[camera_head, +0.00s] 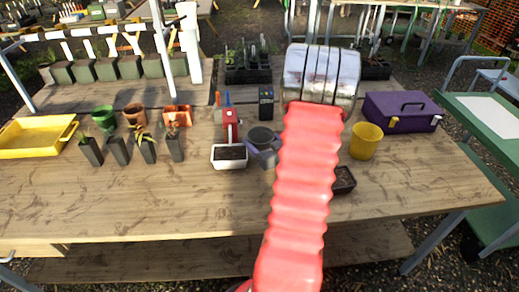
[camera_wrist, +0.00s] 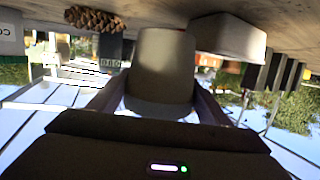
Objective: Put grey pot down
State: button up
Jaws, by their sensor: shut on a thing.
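The grey pot (camera_head: 260,137) is in my gripper (camera_head: 264,154), over the middle of the wooden table. In the wrist view, which looks upside down, the grey pot (camera_wrist: 161,68) sits between the two fingers, one on each side. My gripper is shut on it. The pot looks upright and close to the tabletop. I cannot tell whether its base touches the wood. My red arm sleeve hides part of the table to the right of the pot.
A white planter with soil (camera_head: 229,157) stands close left of the pot. A red tool (camera_head: 230,124) is behind it. A yellow pot (camera_head: 366,141), purple toolbox (camera_head: 401,112) and dark small pot (camera_head: 344,180) are to the right. The table front is clear.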

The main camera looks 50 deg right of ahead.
jog(key=shift+f, duration=1.85)
jog(key=shift+f, duration=0.25)
jog(key=o, duration=1.1)
jog(key=shift+a+f, duration=0.1)
jog(key=shift+f, duration=0.05)
jog(key=shift+o, duration=0.2)
jog(key=shift+s+a+r, duration=0.1)
jog(key=shift+s+r, duration=0.15)
jog(key=v, duration=1.1)
jog(key=shift+s+r, duration=0.25)
jog(key=shift+r, duration=0.05)
